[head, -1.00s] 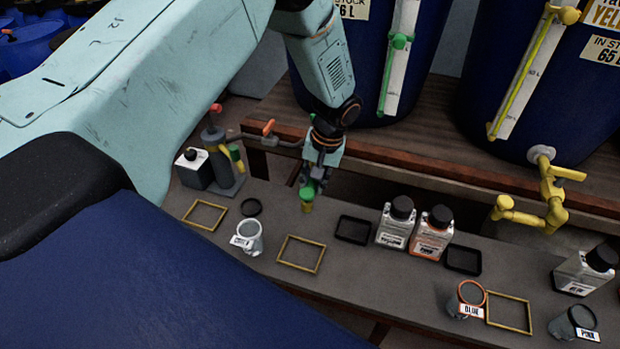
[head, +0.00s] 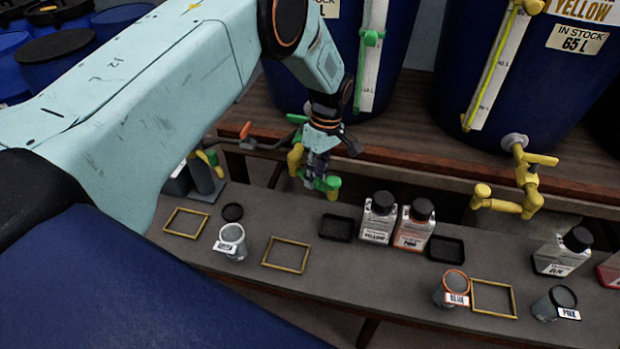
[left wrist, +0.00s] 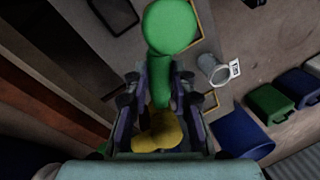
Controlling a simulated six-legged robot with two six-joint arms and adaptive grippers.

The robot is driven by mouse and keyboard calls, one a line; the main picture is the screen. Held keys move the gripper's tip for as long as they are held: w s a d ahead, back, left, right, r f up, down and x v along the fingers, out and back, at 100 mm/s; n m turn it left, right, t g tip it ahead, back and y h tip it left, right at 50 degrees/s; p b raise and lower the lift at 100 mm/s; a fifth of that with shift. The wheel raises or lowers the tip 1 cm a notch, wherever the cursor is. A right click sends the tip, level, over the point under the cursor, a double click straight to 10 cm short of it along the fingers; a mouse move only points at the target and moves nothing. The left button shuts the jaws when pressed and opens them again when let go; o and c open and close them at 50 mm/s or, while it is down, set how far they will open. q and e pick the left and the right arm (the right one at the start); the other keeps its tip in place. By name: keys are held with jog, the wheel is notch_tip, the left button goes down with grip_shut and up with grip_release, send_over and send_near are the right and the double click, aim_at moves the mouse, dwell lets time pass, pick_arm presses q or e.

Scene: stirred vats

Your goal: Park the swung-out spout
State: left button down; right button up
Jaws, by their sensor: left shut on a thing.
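My left gripper (head: 320,172) is shut on the green spout (head: 333,184), below the front edge of the vat shelf. A yellow part (head: 295,158) shows just left of the gripper. In the left wrist view the green spout (left wrist: 159,80) runs between the fingers, its round end pointing away, with a yellow knob (left wrist: 160,133) near the palm. The spout's joint to its vat is hidden behind my gripper and arm. My right gripper is not in view.
A yellow spout (head: 520,190) hangs over the bench at right.

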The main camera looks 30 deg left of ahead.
pick_arm(q)
jog(key=shift+w+a+n+h+b, duration=0.1)
jog(key=shift+w+n+h+b, duration=0.15)
jog(key=shift+w+n, duration=0.5)
jog(key=shift+w+d+n+h+b, duration=0.15)
jog(key=shift+w+n+b, duration=0.2)
jog(key=shift+n, duration=0.75)
jog(key=shift+w+a+n+h+b, duration=0.2)
jog(key=shift+w+n+b, duration=0.25)
jog(key=shift+n, duration=0.5)
jog(key=shift+w+r, duration=0.1)
jog(key=c, duration=1.1)
grip_release()
jog(key=r, duration=0.4)
jog(key=w+r, duration=0.1)
jog(key=r, duration=0.2)
jog(key=w+r, duration=0.1)
jog(key=r, duration=0.3)
jog(key=shift+w+a+r, duration=0.1)
jog(key=shift+a+r, duration=0.15)
jog(key=shift+r, duration=0.1)
